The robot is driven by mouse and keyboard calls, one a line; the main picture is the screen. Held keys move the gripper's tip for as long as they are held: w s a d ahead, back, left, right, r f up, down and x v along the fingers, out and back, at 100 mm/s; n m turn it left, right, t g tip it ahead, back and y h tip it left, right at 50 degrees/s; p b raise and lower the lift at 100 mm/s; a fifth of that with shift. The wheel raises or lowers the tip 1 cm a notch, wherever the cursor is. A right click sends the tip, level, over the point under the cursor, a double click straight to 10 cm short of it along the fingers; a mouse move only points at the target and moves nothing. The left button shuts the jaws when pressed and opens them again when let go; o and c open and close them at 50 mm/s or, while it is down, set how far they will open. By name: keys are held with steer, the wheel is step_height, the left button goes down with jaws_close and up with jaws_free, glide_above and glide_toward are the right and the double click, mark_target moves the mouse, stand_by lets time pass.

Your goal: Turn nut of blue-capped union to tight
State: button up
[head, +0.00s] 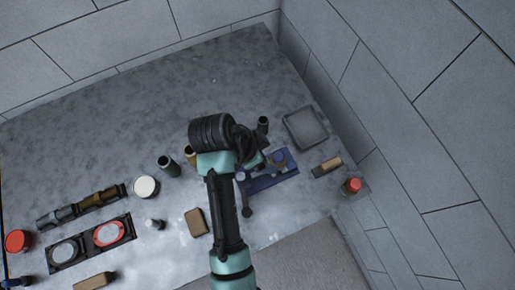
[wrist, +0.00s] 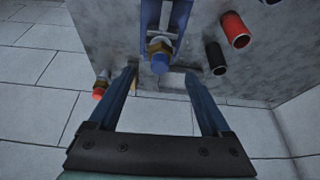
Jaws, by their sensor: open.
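In the wrist view the blue-capped union shows a brass nut (wrist: 160,45) with a blue cap (wrist: 160,64) on its end. It stands out from a blue bracket (wrist: 181,15). My gripper (wrist: 160,74) is open and empty, its two fingers on either side of the line to the cap. The fingertips appear short of the nut, and I see no contact. In the head view my gripper (head: 250,157) is partly hidden by my arm, over the blue bracket (head: 272,181). The blue cap is hard to make out there.
A red-capped fitting (wrist: 99,88) is left of the fingers. A red-sleeved tube (wrist: 234,30) and a dark tube (wrist: 216,57) are to the right. In the head view a grey tray (head: 305,127) and a tan block (head: 327,165) are near the bracket. The back of the table is clear.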

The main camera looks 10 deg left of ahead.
steer(key=shift+v, duration=2.3)
